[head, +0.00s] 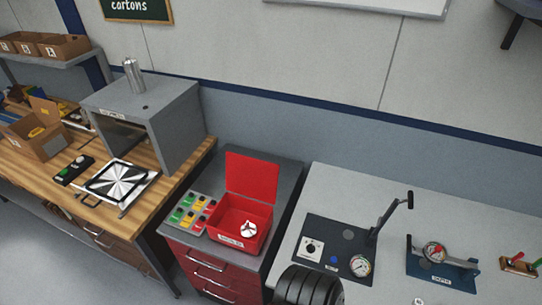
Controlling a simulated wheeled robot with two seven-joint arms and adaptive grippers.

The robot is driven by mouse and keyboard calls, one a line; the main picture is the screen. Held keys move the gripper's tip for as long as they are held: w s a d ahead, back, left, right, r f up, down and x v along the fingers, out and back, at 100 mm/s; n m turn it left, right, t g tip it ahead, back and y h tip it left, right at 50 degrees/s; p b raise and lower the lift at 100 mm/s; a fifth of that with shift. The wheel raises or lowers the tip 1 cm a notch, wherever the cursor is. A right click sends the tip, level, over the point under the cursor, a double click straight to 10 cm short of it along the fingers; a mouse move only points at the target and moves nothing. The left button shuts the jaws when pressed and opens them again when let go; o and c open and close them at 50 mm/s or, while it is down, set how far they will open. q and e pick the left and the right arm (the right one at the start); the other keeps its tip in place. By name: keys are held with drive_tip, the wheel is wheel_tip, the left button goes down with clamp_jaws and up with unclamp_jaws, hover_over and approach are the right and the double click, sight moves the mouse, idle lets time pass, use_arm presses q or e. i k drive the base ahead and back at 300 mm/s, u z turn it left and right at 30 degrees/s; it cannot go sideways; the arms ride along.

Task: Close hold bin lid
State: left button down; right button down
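The red hold bin (231,233) stands on the dark top of a red drawer cabinet, with a white label on its front. Its red lid (252,177) is open and stands roughly upright at the back edge. A silver machined part (249,230) lies inside the bin. Neither of my grippers can be made out in the head view.
A grey box-shaped machine (150,113) stands on the wooden bench. On the right table are a lever press (375,228) and a gauge fixture (440,262). A black ribbed shape (308,287) is at the bottom edge.

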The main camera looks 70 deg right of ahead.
sight(256, 178)
drive_tip(key=z, duration=1.25)
